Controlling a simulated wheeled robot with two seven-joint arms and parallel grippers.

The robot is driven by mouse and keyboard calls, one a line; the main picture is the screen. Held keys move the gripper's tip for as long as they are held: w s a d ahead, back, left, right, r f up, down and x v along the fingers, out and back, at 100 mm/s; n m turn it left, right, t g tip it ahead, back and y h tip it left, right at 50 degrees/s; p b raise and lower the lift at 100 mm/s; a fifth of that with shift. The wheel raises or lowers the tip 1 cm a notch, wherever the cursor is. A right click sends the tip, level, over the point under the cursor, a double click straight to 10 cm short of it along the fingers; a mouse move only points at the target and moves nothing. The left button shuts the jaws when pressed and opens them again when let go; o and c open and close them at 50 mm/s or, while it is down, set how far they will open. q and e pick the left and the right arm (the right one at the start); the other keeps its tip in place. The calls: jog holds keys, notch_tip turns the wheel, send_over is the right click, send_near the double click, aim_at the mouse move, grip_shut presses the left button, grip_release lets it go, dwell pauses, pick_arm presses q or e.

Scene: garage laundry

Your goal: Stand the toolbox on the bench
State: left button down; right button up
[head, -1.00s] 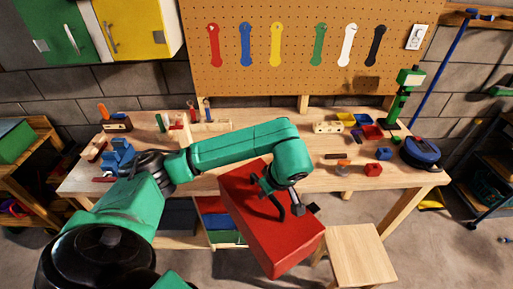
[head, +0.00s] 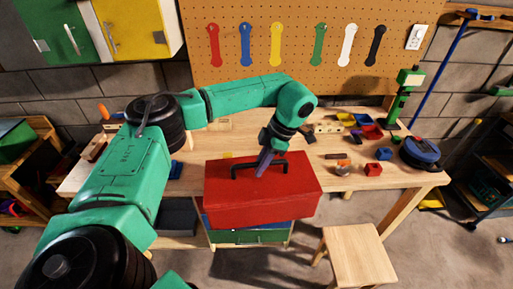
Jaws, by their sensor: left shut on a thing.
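The red toolbox (head: 262,202) is at the front edge of the workbench (head: 405,177), upright and nearly level, with its black handle on top. It hides the middle of the bench's front edge. I cannot tell whether its base touches the bench top. My left gripper (head: 262,167) is above the lid, shut on the toolbox's handle, with its arm reaching in from the left. My right gripper is not in view.
A wooden stool (head: 355,255) stands in front of the bench at right. Small coloured blocks and bins (head: 372,132), a blue round tool (head: 421,152) and a green lamp (head: 402,95) occupy the bench's right side. A drawer unit (head: 250,237) is below the toolbox.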

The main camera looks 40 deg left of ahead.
pick_arm(q)
jog(key=a+r+n+t+h, duration=0.2)
jog(key=r+n, duration=0.9)
jog(key=n, duration=0.6)
jog(key=a+r+n+t+h, duration=0.3)
jog(key=a+r+n+h, duration=0.2)
jog(key=r+n, duration=0.6)
jog(key=n, duration=0.6)
jog(key=shift+n+t, duration=0.3)
jog(key=shift+n, duration=0.1)
